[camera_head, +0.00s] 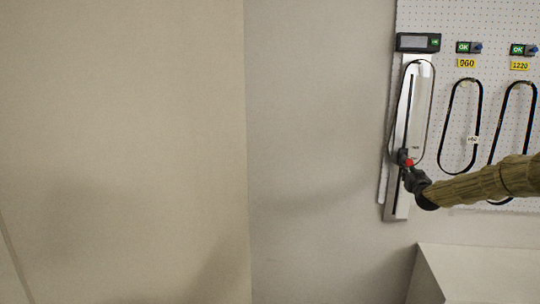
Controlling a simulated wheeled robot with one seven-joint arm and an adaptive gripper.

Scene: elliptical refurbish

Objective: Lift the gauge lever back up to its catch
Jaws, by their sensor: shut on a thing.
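The gauge (398,205) is a tall silver rail with a dark slot, mounted upright at the left of the pegboard. My gripper (406,160) is at the lower part of the rail, shut on the gauge lever, which shows a small red part (409,162). The gripper hides most of the lever. I cannot make out the catch.
Two more black belts (479,112) (534,100) hang on the pegboard (460,20) to the right, under yellow labels and OK displays. My arm crosses in front of their lower ends. A pale box-like surface (480,270) stands below right. The wall at left is bare.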

